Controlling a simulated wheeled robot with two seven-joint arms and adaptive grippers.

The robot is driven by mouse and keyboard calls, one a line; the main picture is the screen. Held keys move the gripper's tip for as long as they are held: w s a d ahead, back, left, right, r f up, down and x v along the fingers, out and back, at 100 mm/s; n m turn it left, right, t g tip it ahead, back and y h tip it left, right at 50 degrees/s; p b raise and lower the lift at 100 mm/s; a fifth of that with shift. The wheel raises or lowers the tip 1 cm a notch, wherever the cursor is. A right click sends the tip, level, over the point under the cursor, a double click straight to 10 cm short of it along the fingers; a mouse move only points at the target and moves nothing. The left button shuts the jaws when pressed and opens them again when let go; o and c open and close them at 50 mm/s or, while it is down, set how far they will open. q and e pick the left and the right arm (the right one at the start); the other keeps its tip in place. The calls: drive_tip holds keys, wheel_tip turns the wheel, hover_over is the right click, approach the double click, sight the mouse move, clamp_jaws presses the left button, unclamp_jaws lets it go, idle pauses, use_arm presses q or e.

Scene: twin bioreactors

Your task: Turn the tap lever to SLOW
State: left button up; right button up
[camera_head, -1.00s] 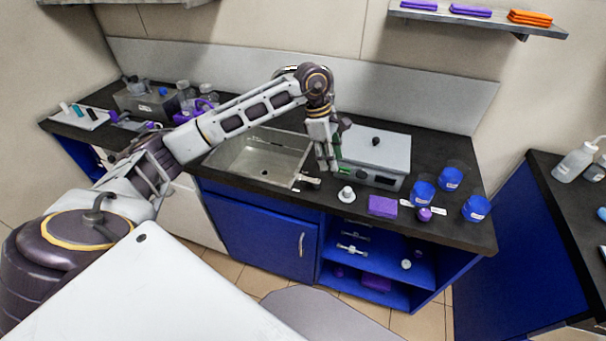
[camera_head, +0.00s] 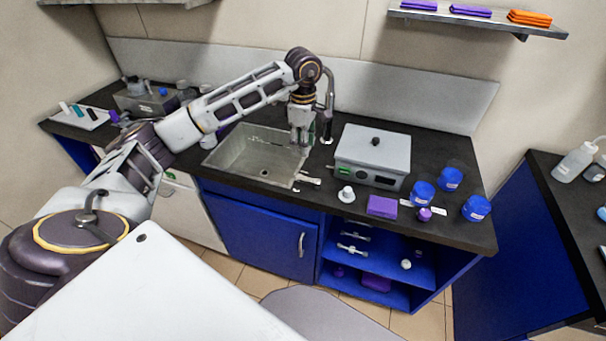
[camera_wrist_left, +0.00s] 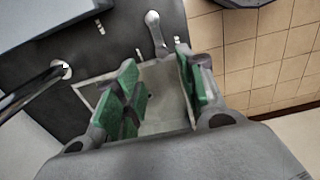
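The tap lever (camera_head: 307,179) is a small pale handle on the counter at the sink's front right corner. It also shows in the left wrist view (camera_wrist_left: 155,28), beyond the fingertips. The sink (camera_head: 240,160) is a metal basin, and the curved tap (camera_head: 329,95) rises behind its right end. My left gripper (camera_head: 300,141) hangs over the right part of the sink, apart from the lever. In the left wrist view its green-padded fingers (camera_wrist_left: 161,92) are spread with nothing between them. The lever's markings are too small to read. My right gripper is not in view.
A grey box device (camera_head: 372,152) with a black knob stands right of the sink. Bottles and a metal bath (camera_head: 148,103) are at the left.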

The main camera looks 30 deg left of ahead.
sight(303, 177)
use_arm(q)
wheel_tip(303, 177, down, 12)
drive_tip(key=shift+r+p, duration=0.1)
drive_tip(key=shift+p, duration=0.3)
drive_tip(key=shift+f, duration=0.65)
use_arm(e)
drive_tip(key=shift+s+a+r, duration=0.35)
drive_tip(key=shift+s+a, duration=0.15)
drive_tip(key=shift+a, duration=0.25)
